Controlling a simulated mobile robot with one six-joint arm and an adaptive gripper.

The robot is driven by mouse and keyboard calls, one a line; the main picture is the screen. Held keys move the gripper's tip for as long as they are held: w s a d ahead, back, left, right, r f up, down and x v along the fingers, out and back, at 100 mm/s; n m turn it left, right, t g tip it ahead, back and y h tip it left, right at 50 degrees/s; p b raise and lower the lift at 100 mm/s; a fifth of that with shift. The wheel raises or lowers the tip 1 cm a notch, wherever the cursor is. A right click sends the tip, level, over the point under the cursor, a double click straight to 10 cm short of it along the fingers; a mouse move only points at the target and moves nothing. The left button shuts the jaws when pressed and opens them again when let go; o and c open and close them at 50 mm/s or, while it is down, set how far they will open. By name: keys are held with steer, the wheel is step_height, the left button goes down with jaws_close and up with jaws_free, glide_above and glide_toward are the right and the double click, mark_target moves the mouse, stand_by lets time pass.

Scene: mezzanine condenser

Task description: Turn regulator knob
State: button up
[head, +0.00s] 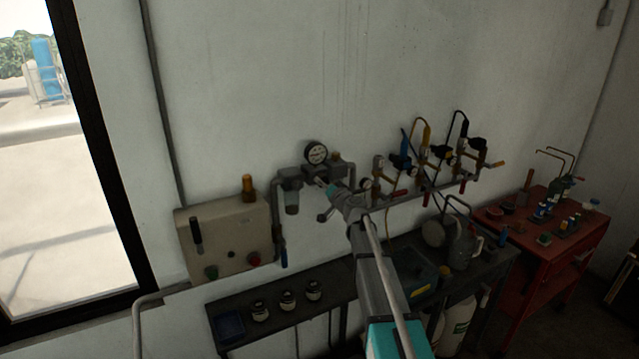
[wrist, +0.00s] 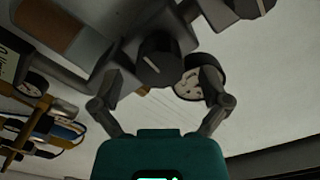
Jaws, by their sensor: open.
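The regulator knob (wrist: 160,62) is dark and round with a pale line on its face. In the wrist view it lies at the upper middle, between and beyond the fingers of my gripper (wrist: 160,78). The fingers are spread wide, one on each side; I cannot tell whether either touches it. A round white-faced gauge (wrist: 196,84) sits beside the knob, partly behind the right finger. In the head view my gripper (head: 324,186) is at the wall regulator, just below the gauge (head: 316,152). There the knob is hidden by the gripper.
A filter bowl (head: 291,197) hangs left of my gripper. A beige control box (head: 228,238) is further left. To the right runs a pipe manifold with valves and hoses (head: 420,150). A dark bench (head: 275,318) with jars stands below, and a red cart (head: 552,225) at right.

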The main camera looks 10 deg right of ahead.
steer(key=shift+x, duration=1.1)
